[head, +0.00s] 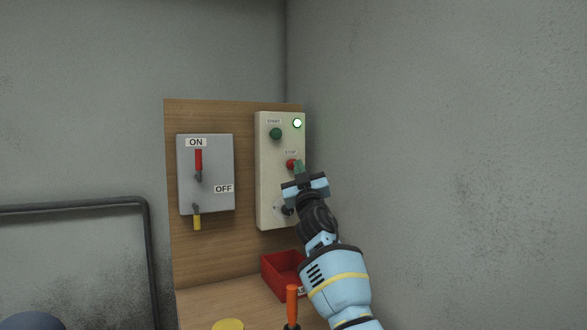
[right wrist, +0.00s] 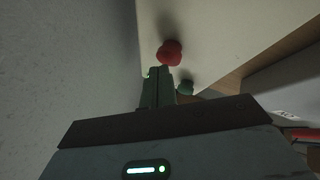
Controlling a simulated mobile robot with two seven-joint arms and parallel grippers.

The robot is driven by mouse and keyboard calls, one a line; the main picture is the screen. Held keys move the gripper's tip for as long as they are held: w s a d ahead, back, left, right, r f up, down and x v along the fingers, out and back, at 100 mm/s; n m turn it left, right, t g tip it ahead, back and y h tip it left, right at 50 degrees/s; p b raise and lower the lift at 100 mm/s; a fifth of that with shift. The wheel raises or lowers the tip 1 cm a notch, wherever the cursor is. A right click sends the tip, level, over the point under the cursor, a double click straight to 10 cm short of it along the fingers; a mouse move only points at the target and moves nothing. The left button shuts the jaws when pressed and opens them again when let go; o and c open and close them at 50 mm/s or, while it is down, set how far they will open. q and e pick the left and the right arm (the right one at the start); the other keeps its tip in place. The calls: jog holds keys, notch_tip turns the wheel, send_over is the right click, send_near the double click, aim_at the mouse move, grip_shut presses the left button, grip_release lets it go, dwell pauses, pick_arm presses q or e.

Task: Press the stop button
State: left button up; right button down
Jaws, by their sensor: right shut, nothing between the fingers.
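The red stop button (head: 291,164) sits on a cream control box (head: 267,190), under a STOP label. My right gripper (head: 298,168) is shut and empty, with its green fingertips close to the button's right side. In the right wrist view the red button (right wrist: 170,53) stands just beyond the closed fingertips (right wrist: 159,72). Whether they touch it I cannot tell. My left gripper is not in view.
A grey wall (head: 430,150) stands close on the right.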

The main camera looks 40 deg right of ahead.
jog(key=shift+w, duration=0.1)
dwell(0.4)
jog(key=shift+w+d+b, duration=0.1)
jog(key=shift+w+b, duration=0.1)
jog(key=shift+b, duration=0.35)
jog(key=shift+w+b, duration=0.2)
jog(key=shift+b, duration=0.1)
dwell(0.6)
jog(key=shift+s, duration=0.1)
jog(key=p, duration=0.1)
jog(key=s+p, duration=0.1)
jog(key=shift+s+a+p, duration=0.2)
jog(key=shift+s+p, duration=0.1)
jog(key=shift+p, duration=0.05)
dwell(0.3)
